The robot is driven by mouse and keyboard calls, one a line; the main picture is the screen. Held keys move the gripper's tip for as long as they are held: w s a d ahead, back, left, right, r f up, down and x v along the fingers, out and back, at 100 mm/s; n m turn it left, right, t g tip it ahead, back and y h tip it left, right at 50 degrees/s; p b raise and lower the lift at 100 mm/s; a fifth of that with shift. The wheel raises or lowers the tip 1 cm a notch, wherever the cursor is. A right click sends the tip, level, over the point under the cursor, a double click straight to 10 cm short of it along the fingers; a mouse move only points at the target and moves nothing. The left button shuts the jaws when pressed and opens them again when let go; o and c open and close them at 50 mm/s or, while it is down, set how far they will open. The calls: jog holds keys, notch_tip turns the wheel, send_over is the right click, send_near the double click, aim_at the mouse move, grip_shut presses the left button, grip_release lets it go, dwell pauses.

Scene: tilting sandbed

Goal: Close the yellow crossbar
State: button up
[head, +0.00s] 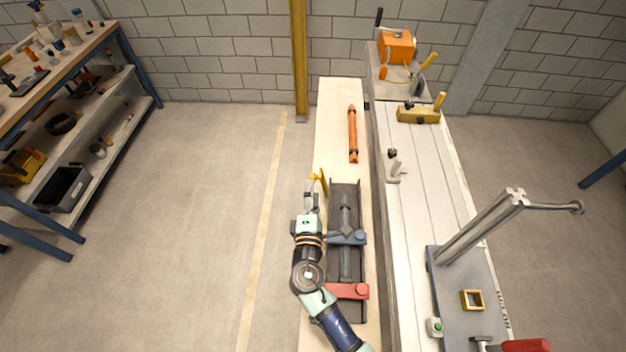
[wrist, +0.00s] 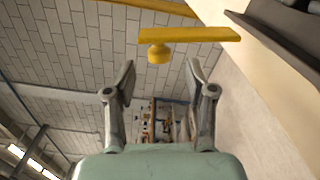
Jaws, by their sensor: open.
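The yellow crossbar (head: 324,183) is at the far left corner of a dark channel-shaped tray (head: 358,192). It points along the tray's side instead of lying across it. Its yellow knob (head: 314,176) sticks out to the left. In the wrist view the crossbar (wrist: 205,35) is a flat bar with its round knob (wrist: 158,54) below its left end. My gripper (head: 311,194) is just on the near side of the knob. In the wrist view my gripper (wrist: 160,78) is open and empty, with the knob ahead, roughly centred between the fingertips and apart from them.
A blue crossbar (head: 347,238) and a red crossbar (head: 347,291) lie across the tray, over a grey part (head: 346,215). An orange rod (head: 353,135) lies farther along the pale bench (head: 335,110). The floor left of the bench is clear.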

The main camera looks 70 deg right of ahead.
aim_at(313, 177)
jog(key=x, duration=0.5)
jog(key=shift+w+d+b, duration=0.15)
jog(key=shift+d+b, duration=0.15)
jog(key=shift+d, duration=0.1)
grip_shut()
